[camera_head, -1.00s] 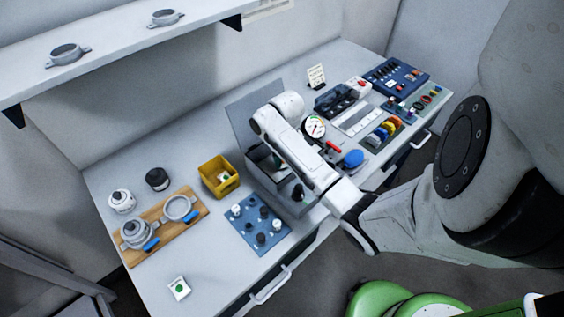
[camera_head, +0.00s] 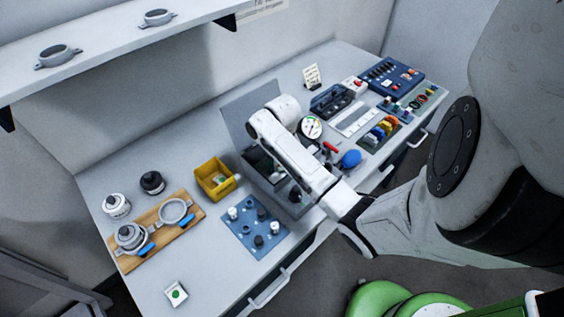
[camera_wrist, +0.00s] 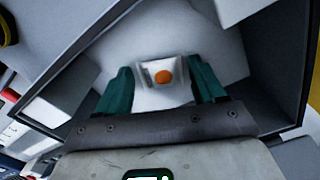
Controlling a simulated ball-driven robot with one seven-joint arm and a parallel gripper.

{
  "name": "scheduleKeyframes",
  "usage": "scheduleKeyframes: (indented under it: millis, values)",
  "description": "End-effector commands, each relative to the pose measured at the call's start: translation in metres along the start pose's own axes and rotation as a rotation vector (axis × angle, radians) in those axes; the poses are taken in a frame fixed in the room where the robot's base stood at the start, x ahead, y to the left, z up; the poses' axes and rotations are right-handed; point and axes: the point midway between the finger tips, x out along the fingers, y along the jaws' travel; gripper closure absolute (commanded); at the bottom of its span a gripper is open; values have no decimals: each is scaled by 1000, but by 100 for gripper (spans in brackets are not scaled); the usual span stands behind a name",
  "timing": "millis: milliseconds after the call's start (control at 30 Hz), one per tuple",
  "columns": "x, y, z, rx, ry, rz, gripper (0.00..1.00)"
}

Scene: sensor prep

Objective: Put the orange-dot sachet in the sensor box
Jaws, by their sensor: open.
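The orange-dot sachet (camera_wrist: 163,77) is a small pale packet with an orange dot. In the wrist view it lies between the two teal fingers of my gripper (camera_wrist: 162,82), which are spread apart with gaps beside it. It is within the grey walls of the sensor box (camera_wrist: 275,105), over a pale surface; whether it rests on that surface I cannot tell. In the head view the box's raised grey lid (camera_head: 238,112) shows, while my arm covers much of the box and hides the sachet and fingers.
A yellow bin (camera_head: 229,186) stands left of the box. A blue peg board (camera_head: 240,238) lies in front. A green-dot sachet (camera_head: 176,294) lies at the front left. A wooden board (camera_head: 187,228) with metal rings is farther left. A gauge (camera_head: 311,127) stands right of the box.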

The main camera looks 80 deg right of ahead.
Motion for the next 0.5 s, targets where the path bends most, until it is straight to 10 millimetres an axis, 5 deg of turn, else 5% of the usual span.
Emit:
scheduleKeyframes:
  millis: [267,500]
  values:
    - [-16,-1,-1,-1,3,0,31]
    - [-66,-1,-1,-3,5,-1,31]
